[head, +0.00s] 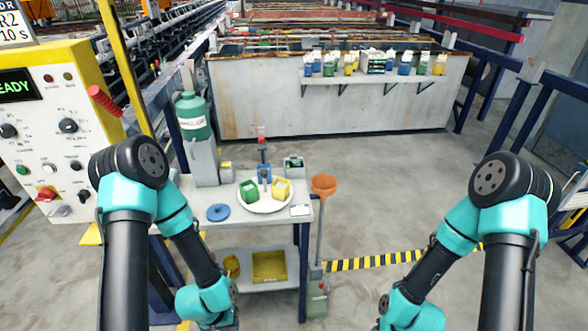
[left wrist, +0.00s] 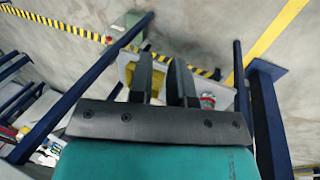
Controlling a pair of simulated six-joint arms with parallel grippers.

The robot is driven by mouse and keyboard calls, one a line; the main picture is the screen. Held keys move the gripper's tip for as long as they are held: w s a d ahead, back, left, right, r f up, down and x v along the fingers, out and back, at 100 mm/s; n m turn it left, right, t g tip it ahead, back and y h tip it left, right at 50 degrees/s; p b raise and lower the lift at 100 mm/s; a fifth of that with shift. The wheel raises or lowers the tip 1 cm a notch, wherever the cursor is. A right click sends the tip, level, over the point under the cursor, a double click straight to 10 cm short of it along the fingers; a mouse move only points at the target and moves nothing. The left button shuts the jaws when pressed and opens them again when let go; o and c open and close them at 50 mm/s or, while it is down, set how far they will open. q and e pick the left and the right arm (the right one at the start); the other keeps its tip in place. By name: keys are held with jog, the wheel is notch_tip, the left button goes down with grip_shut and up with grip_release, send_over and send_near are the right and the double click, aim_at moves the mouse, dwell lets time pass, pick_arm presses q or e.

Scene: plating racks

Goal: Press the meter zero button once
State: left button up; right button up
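A small white flat item (head: 300,210) lies at the right front of the grey work table (head: 190,222); it may be the meter, but it is too small to make out a button. A dark box with a green face (head: 293,162) stands at the table's back right; I cannot tell what it is. My left gripper (left wrist: 160,65) shows two parallel dark fingers, apart, with nothing between them. In the head view my left wrist is low, in front of the table, and its fingers are not visible. My right wrist is at the bottom edge; its fingers are out of frame.
A white plate (head: 265,205) holds a green block (head: 249,190) and a yellow block (head: 281,188). A blue disc (head: 218,212) lies left of it. A control panel (head: 45,130) is at left. The floor at right is clear.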

pick_arm(q)
grip_shut()
dwell(1.2)
